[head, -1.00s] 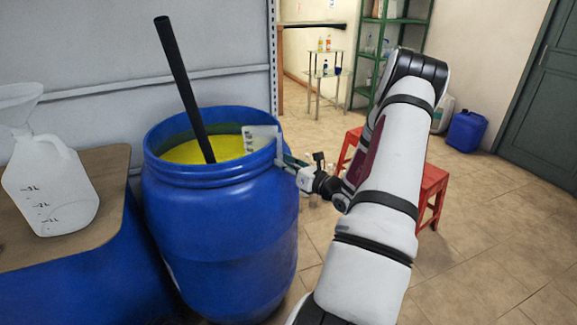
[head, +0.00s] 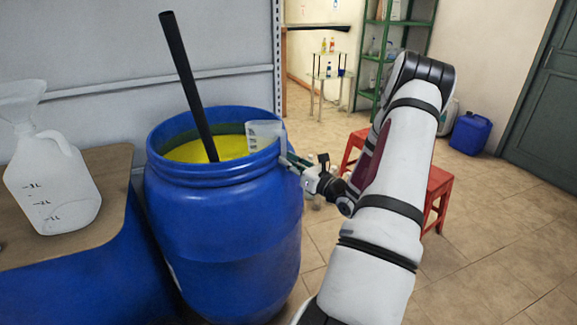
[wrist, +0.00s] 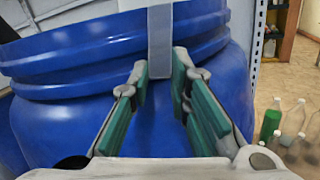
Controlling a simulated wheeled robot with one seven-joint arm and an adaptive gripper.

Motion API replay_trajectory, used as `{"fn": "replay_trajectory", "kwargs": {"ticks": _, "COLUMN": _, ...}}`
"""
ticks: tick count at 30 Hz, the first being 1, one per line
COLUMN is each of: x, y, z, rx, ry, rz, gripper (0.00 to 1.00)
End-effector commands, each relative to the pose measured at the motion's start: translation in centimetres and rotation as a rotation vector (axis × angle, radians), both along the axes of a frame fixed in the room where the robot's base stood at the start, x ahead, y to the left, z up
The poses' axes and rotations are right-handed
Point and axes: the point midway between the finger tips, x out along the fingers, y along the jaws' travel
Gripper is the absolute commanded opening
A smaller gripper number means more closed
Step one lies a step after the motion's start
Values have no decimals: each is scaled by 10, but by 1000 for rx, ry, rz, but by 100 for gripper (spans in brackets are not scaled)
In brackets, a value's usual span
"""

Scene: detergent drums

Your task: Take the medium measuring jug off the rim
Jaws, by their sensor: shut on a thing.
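The medium measuring jug (head: 264,136) is a translucent, pale jug with marks on its side. It is at the right rim of the blue drum (head: 225,230), its body on the inner side above the yellow liquid (head: 200,151). My gripper (head: 287,163) is outside the drum at the right, shut on the jug's handle. In the wrist view the pale handle strip (wrist: 160,40) hangs in front of the drum's rim and runs down between the green-padded fingers (wrist: 160,85). The jug's body is hidden there. I cannot tell whether the handle still touches the rim.
A black pole (head: 187,85) leans out of the drum. A large jug with a funnel (head: 50,185) stands on a wooden-topped surface (head: 110,195) at left. Red stools (head: 438,185) stand behind my arm. Several bottles (wrist: 285,130) are at right in the wrist view.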

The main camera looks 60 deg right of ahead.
Motion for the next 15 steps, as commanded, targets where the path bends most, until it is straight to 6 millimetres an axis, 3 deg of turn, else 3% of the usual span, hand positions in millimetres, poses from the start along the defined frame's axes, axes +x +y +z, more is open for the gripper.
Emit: {"fn": "replay_trajectory", "kwargs": {"ticks": 15, "x": 2, "y": 0, "z": 7, "rx": -117, "ry": -98, "rz": 0, "gripper": 0}}
